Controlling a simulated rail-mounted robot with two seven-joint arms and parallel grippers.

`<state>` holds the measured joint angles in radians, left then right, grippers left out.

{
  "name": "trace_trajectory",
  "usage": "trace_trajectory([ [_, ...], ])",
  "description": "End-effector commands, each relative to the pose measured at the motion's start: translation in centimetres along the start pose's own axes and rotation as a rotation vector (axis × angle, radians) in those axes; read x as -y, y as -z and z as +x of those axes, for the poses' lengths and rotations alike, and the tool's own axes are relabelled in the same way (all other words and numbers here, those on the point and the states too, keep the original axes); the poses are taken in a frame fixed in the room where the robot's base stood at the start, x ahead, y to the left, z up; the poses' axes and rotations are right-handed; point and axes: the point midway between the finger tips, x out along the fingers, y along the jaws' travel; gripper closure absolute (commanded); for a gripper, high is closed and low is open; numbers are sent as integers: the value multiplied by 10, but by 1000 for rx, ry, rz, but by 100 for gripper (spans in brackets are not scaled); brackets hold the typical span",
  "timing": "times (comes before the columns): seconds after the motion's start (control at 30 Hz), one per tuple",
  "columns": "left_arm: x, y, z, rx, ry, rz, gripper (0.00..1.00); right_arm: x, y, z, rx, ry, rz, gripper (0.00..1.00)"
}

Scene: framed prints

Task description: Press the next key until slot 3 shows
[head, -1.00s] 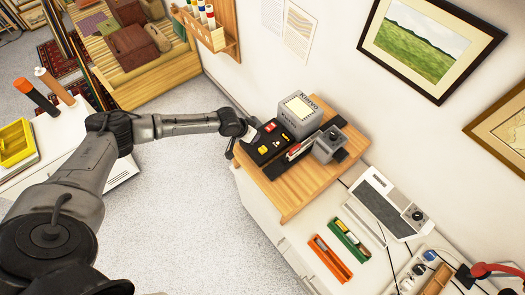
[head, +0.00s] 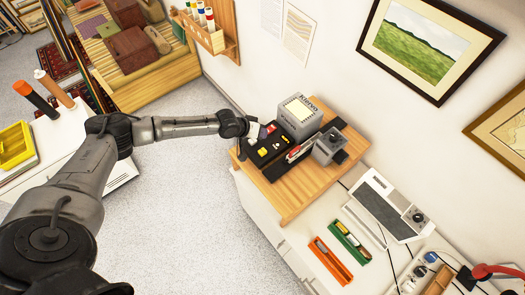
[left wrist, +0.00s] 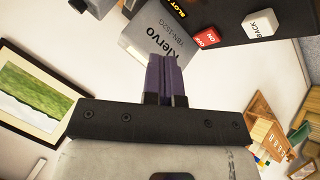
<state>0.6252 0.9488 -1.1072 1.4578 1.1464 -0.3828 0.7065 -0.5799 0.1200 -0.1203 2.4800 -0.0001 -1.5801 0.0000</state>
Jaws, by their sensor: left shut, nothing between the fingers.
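A black key box (head: 262,160) sits on the wooden board, with a yellow key (head: 262,152) and a red patch on its top. In the left wrist view, the box (left wrist: 215,17) shows a white BACK key (left wrist: 259,23), a red ON/OFF key (left wrist: 206,38) and part of the yellow word SLOT. No key marked next can be read. A grey Klervo box (head: 299,117) with a pale panel stands behind; no slot number is legible. My left gripper (head: 262,131) is shut and empty at the key box's far left end. Its purple fingers (left wrist: 166,76) show against the Klervo box. My right gripper is not in view.
A grey device (head: 328,146) and a red-and-white item stand right of the key box on the wooden board (head: 290,200). Orange (head: 331,262) and green (head: 350,241) trays lie on the white cabinet. The wall rises close behind.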

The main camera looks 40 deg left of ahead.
Motion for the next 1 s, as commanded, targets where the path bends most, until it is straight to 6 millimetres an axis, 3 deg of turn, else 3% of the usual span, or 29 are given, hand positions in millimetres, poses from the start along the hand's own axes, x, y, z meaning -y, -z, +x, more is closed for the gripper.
trace_trajectory([
  [0.7,38,-38,52,0,1,0,100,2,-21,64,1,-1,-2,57],
  [1.0,44,-43,60,0,1,0,100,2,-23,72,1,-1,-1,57],
])
